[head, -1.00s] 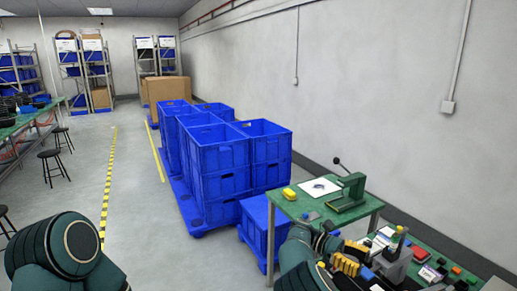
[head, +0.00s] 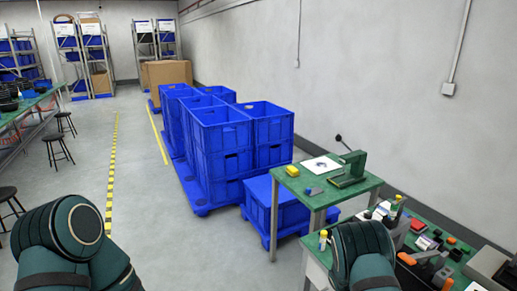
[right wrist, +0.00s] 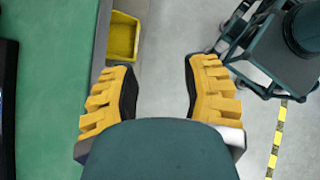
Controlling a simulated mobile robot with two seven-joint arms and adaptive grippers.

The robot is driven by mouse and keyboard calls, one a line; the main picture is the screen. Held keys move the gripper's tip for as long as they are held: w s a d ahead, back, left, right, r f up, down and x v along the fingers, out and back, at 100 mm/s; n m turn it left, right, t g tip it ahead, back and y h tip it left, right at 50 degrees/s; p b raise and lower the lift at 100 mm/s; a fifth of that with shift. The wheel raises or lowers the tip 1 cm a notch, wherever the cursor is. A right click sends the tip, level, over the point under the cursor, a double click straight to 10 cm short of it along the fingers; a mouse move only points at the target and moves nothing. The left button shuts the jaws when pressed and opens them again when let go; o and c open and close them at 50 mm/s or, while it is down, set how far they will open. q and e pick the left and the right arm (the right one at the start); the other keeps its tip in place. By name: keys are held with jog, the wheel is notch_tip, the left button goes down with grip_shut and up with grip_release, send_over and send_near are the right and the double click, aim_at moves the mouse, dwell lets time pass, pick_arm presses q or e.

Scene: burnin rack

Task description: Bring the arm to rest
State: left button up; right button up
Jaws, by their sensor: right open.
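My right arm (head: 365,250) shows in the head view at the lower right, in front of the green-topped bench. Its gripper is hidden in that view. In the right wrist view my right gripper (right wrist: 160,88) is open, its two yellow ribbed fingers wide apart with nothing between them but grey floor. My left arm (head: 70,240) is folded at the lower left of the head view. The left gripper is not seen.
A green bench (head: 456,246) with tools and small parts stands at the right. Blue crates (head: 225,150) stand stacked in the middle. A yellow bin (right wrist: 123,37) lies beyond the fingers.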

jog(key=s+a+f+m+t+y+b, duration=0.1)
jog(key=s+a+f+m+t+y, duration=0.35)
jog(key=a, duration=0.65)
jog(key=s+a+r+m+t+y, duration=0.2)
jog(key=s+a+m, duration=0.1)
jog(key=a, duration=0.2)
jog(key=s+a+r+m+t+y+b, duration=0.1)
jog(key=s+a+r+m+t+y, duration=0.1)
jog(key=s+a+m, duration=0.1)
jog(key=shift+s+a, duration=0.55)
jog(key=shift+a, duration=0.7)
